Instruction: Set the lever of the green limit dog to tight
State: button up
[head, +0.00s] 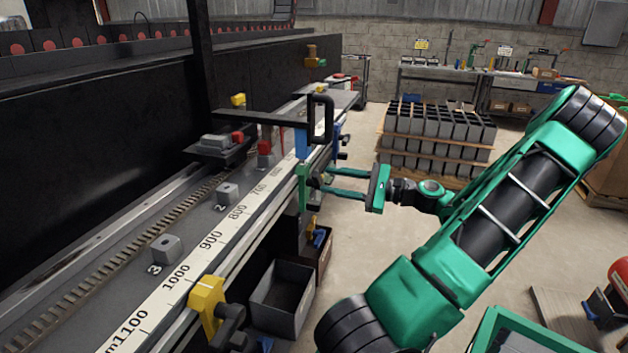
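The green limit dog (304,186) is clamped on the front rail of the long bench, near the middle of the head view. A small dark part, which looks like its lever (316,183), sticks out on its right side. How the lever is set is too small to tell. My gripper (326,181) reaches in from the right, level with the dog. Its two green fingers are apart, with a gap between them, and their tips are close to the lever. I cannot tell whether they touch it.
A yellow dog (206,298) sits nearer on the rail, and a blue dog (302,143) sits just beyond the green one. A black handle frame (320,118) overhangs the rail above. A grey bin (282,297) stands below. A crate stack (435,135) stands behind my gripper.

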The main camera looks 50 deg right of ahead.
aim_at(320, 179)
jog(key=shift+x, duration=2.5)
grip_shut()
